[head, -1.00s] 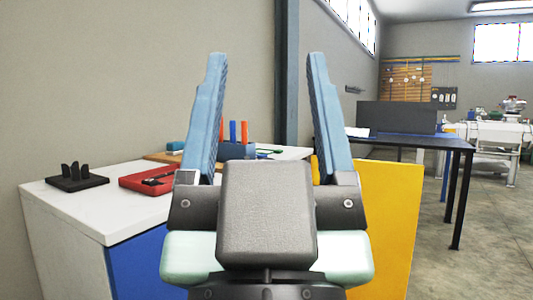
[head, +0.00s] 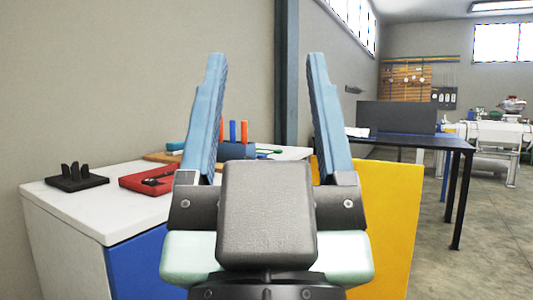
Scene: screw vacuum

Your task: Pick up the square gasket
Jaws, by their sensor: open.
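My gripper (head: 264,58) is in the middle of the head view, close to the camera. Its two blue fingers point up and stand wide apart, with nothing between them. I cannot make out a square gasket in this view. The gripper and its dark grey body hide part of the white-topped workbench (head: 85,213) behind them.
The bench holds a black base with upright prongs (head: 76,178), a red tray (head: 146,180), orange and blue upright pieces (head: 238,131) and a dark blue block. A yellow panel (head: 385,215) stands at right. Beyond it are a dark table (head: 440,143) and open floor.

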